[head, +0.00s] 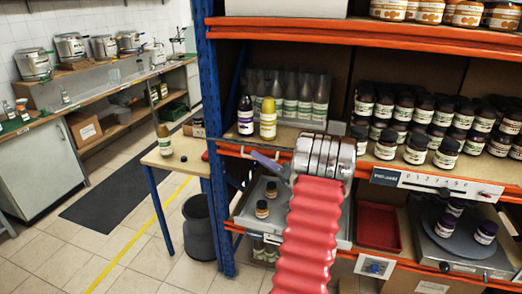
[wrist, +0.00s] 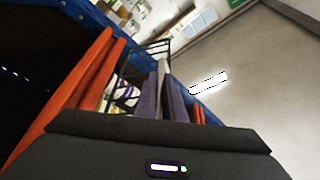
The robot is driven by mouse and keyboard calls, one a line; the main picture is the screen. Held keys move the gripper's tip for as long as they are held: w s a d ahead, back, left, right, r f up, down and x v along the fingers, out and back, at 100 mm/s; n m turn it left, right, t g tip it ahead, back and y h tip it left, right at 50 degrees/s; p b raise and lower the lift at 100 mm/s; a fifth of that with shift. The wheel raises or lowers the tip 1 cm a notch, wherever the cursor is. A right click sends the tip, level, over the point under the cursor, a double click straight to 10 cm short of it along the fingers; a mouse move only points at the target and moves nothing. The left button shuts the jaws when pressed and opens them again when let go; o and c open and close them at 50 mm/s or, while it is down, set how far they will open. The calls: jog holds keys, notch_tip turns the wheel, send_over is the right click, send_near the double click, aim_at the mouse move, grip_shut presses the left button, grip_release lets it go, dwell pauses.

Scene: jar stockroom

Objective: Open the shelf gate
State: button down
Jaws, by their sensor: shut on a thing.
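My gripper (head: 262,160) reaches left across the front of the orange-and-blue shelf rack, at the height of the middle beam. Its purple-grey fingers show in the wrist view (wrist: 161,85), close together on a thin grey piece. A dark wire frame (wrist: 155,47), which looks like the shelf gate, stands just beyond the fingertips. I take the gripped piece to be part of this gate, but the fingers hide most of it. In the head view my arm and gripper cover much of this area, and I cannot tell how far the gate is swung.
A purple-capped bottle (head: 245,116) and a yellow bottle (head: 268,119) stand on the shelf close behind my gripper. Many dark jars (head: 415,147) fill the right side. A side table (head: 179,158) with one bottle and a grey bin (head: 199,226) stand left of the rack.

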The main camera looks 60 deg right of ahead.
jog(key=shift+f, duration=1.85)
jog(key=c, duration=1.8)
grip_release()
jog(key=shift+c, duration=0.2)
jog(key=v, duration=1.3)
jog(key=shift+s+f, duration=0.15)
jog(key=shift+s, duration=0.2)
